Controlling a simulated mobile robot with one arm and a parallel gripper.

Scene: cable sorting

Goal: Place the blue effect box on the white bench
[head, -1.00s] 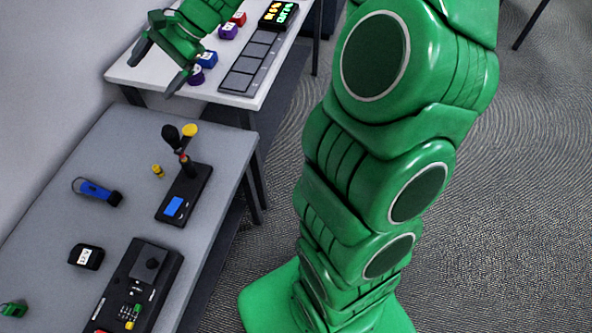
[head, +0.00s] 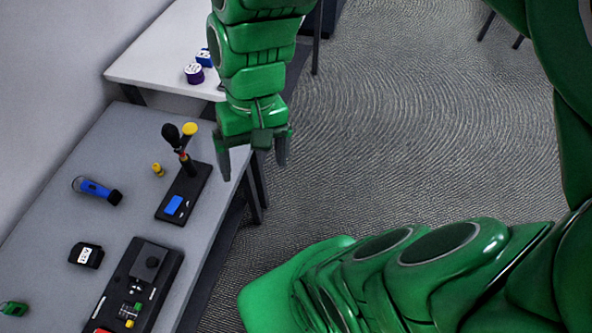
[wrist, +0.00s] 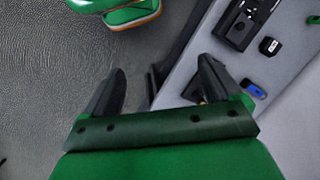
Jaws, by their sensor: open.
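The blue effect box (head: 205,57), with a pale label, sits on the white bench (head: 150,62) at the back left in the head view, just behind a purple round item (head: 194,74). My gripper (head: 253,158) is open and empty, fingers pointing down, beside the right edge of the grey bench and apart from the blue box. My arm hides the right part of the white bench. The wrist view shows the open fingers (wrist: 162,68) with nothing between them; the blue box is not visible there.
The grey bench (head: 120,150) holds a black stand with a blue screen (head: 180,197), a blue handheld item (head: 97,190), a small black box (head: 86,255), a black control panel (head: 140,285) and a green item (head: 14,309). Open floor lies to the right.

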